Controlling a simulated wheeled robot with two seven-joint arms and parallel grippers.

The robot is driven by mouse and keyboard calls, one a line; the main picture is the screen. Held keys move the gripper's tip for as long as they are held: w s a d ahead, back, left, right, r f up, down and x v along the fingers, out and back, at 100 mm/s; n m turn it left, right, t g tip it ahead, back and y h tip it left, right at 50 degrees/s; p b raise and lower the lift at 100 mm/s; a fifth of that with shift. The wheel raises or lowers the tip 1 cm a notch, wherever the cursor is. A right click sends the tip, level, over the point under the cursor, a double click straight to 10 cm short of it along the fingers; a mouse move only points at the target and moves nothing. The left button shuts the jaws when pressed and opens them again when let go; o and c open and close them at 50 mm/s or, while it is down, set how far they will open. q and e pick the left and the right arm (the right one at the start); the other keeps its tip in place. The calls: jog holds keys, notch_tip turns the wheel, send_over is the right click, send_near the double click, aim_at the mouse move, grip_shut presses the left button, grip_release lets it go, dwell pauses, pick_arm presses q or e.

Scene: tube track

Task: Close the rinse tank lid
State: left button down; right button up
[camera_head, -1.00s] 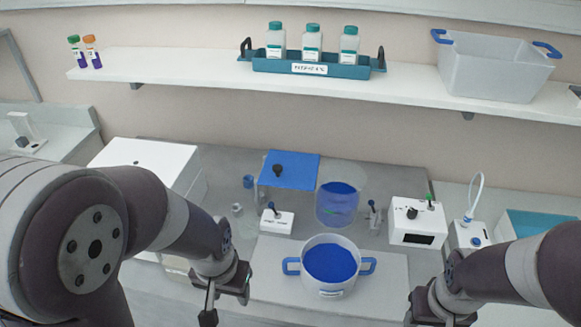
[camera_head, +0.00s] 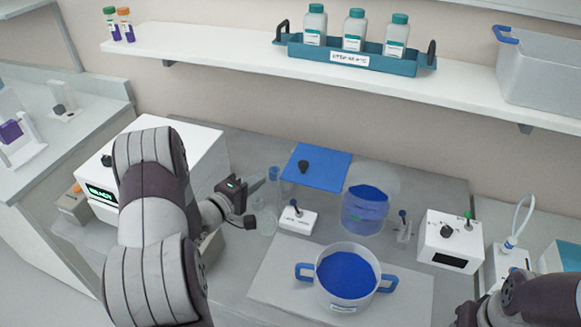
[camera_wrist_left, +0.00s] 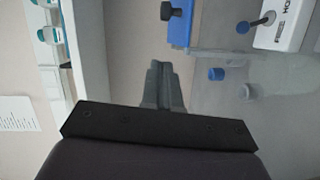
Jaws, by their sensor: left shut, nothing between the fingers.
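A flat square blue lid (camera_head: 316,167) with a black knob (camera_head: 303,166) lies level at the back of the bench, seemingly over a clear box. Next to it stands a clear round vessel (camera_head: 365,211) with blue contents and a pale disc behind its rim; I cannot tell which of these is the rinse tank. My left gripper (camera_head: 258,186) is shut and empty, to the left of the blue lid and apart from it. In the left wrist view its fingers (camera_wrist_left: 161,72) point toward the blue lid (camera_wrist_left: 181,28) and knob. My right gripper is mostly cut off at the lower right.
A pot (camera_head: 347,277) with blue handles stands on a pale mat at the front. A small white switch box (camera_head: 298,220) sits before the lid, and a white control box (camera_head: 451,240) to the right. A shelf (camera_head: 220,47) with a bottle tray (camera_head: 350,56) runs above.

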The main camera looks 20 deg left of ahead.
aim_at(288, 178)
pick_arm(q)
jog(key=w+d, duration=0.1)
jog(key=w, duration=0.1)
jog(key=w+d+p, duration=0.1)
jog(key=w+d, duration=0.1)
jog(key=w, duration=0.1)
jog(key=w+d+f+p, duration=0.1)
jog(key=w, duration=0.1)
jog(key=shift+w+d, duration=0.15)
jog(key=shift+w, duration=0.25)
jog(key=shift+w+d+f, duration=0.2)
jog(key=shift+w+d, duration=0.05)
jog(key=shift+d, duration=0.1)
jog(key=d+b, duration=0.1)
jog(key=d, duration=1.4)
jog(key=shift+w+d, duration=0.35)
jog(key=shift+d, duration=0.05)
jog(key=shift+r, duration=0.1)
